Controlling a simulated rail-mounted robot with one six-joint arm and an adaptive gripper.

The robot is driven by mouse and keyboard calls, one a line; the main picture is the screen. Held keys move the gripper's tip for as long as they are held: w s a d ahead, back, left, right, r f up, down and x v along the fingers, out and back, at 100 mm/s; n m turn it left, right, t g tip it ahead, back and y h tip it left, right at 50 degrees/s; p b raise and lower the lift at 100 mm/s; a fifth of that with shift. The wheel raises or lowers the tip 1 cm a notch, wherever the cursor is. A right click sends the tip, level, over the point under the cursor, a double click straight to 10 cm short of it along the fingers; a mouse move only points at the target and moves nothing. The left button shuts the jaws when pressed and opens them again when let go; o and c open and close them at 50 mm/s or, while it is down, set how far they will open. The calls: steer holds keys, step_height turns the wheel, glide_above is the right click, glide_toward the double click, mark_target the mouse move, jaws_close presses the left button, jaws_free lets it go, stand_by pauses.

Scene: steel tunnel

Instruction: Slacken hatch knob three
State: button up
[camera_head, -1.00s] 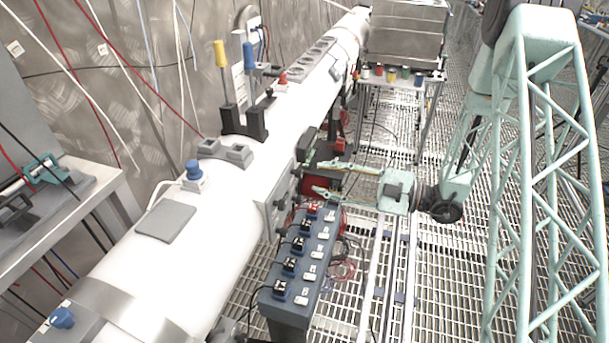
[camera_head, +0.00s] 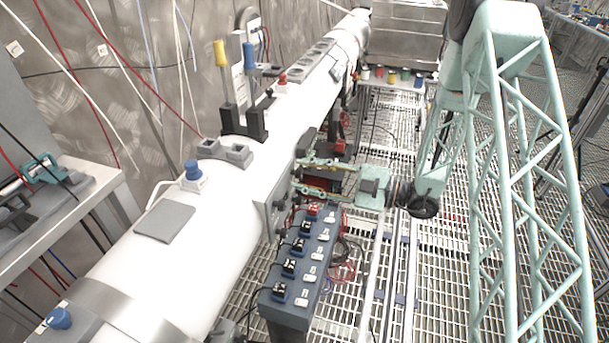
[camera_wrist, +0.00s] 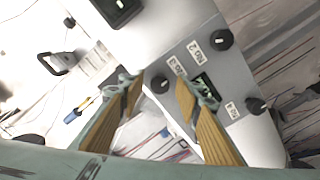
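My gripper (camera_head: 297,175) is open beside the right side of the white pipe, its two fingers pointing at a grey panel there. In the wrist view, the open fingers (camera_wrist: 157,88) spread in front of this grey panel (camera_wrist: 232,72). A second black knob (camera_wrist: 221,39) is at the panel's upper edge, and a third (camera_wrist: 256,104) is at the right. In the head view the fingers partly hide the panel.
A blue-grey switch box (camera_head: 288,310) with several switches stands just below my gripper. The white pipe (camera_head: 180,260) runs along the left. A small table (camera_head: 400,87) with coloured knobs is behind. Grated floor to the right is open.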

steer(key=c, duration=0.9)
steer(key=shift+o, duration=0.2)
